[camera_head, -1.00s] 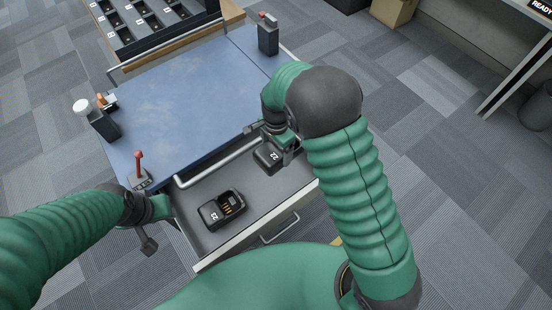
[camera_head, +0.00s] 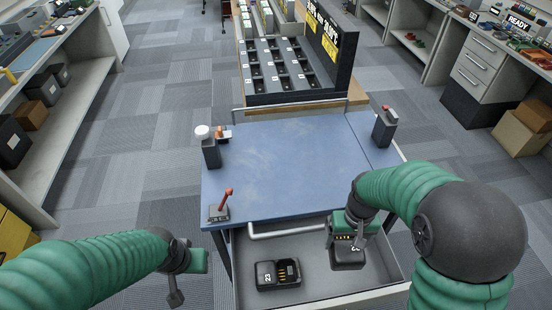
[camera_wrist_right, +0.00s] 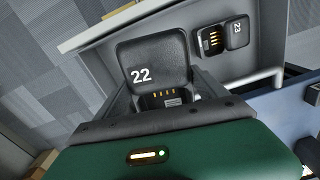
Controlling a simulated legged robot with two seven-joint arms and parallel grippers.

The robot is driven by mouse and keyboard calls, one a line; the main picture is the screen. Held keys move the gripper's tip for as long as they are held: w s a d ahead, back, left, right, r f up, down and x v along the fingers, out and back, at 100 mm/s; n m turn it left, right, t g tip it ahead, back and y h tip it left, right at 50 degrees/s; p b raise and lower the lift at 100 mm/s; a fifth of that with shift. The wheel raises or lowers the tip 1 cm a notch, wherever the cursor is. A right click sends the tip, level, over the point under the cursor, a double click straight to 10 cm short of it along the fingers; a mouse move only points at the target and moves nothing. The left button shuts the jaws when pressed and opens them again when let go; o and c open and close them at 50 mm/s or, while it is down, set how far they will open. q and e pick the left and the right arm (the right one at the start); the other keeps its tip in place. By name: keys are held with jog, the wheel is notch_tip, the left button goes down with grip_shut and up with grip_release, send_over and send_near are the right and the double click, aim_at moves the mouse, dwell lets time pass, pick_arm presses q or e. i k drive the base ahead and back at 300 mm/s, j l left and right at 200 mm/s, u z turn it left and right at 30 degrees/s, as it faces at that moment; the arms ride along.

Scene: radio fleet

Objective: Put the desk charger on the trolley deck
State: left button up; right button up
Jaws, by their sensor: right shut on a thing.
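My right gripper (camera_head: 350,232) is shut on a black desk charger marked 22 (camera_head: 348,259), above the right part of the open grey drawer (camera_head: 318,284). In the right wrist view the charger (camera_wrist_right: 152,62) sits between the fingers, its label and gold contacts showing. A second charger, marked 23 (camera_head: 278,274), lies on the drawer floor to the left; it also shows in the right wrist view (camera_wrist_right: 212,40). The blue trolley deck (camera_head: 280,170) lies just beyond the drawer, its middle bare. My left gripper (camera_head: 187,275) hangs left of the drawer, apart from it; its jaws are unclear.
A red-knobbed lever (camera_head: 220,207) stands at the deck's near left corner. A charger rack (camera_head: 280,70) stands behind the trolley. A handle bar (camera_head: 285,232) edges the drawer.

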aim_at(297, 163)
jog(key=l+u, duration=0.25)
jog(key=u, duration=0.15)
jog(key=l+u, duration=0.4)
jog(key=k+l+u, duration=0.1)
jog(key=u, duration=0.3)
jog(key=k+l+u, duration=0.1)
jog(key=l+u, duration=0.15)
jog(key=u, duration=0.2)
jog(key=i+l, duration=0.25)
